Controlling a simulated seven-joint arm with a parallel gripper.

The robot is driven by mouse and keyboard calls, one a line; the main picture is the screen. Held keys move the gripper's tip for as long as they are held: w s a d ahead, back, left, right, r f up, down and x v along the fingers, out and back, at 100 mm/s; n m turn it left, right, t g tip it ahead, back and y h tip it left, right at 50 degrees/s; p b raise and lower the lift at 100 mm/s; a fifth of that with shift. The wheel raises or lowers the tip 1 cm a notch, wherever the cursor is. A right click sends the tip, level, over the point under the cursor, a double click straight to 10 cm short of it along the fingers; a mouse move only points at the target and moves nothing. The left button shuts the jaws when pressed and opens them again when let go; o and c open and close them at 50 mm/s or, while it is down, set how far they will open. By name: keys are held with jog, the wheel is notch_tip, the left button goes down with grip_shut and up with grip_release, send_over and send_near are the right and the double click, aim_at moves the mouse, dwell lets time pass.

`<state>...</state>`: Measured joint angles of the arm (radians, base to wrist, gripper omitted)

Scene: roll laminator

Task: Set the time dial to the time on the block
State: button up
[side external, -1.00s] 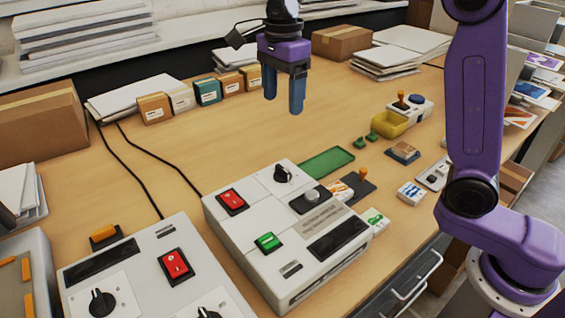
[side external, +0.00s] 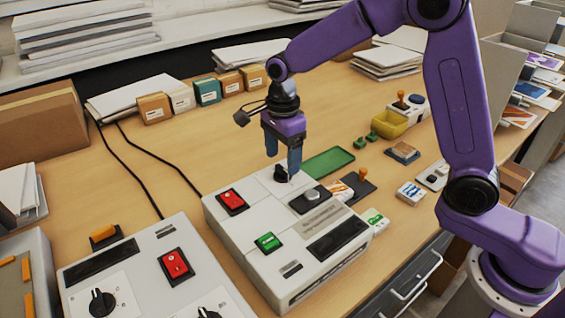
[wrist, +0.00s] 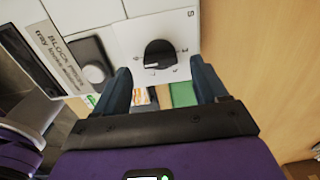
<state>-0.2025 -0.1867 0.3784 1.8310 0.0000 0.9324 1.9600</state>
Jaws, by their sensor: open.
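The black dial (side external: 281,174) sits on the far end of the white laminator (side external: 300,228). In the wrist view the dial (wrist: 159,54) is a dark round knob on a white plate with small marks around it, too small to read surely. My gripper (side external: 282,160) is open just above the dial. In the wrist view its two blue fingers (wrist: 160,72) are spread to either side of the knob's line, with nothing held. Small printed blocks lie beside the laminator, one orange and white (side external: 341,190) and one green and white (side external: 375,220); I cannot read a time on either.
The laminator carries a red switch (side external: 233,201), a green switch (side external: 268,242) and a grey knob (side external: 311,196). A second machine (side external: 150,270) stands at front left.

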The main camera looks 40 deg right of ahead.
aim_at(282, 172)
jog(key=shift+f, duration=1.35)
jog(key=shift+c, duration=0.3)
jog(key=c, duration=1)
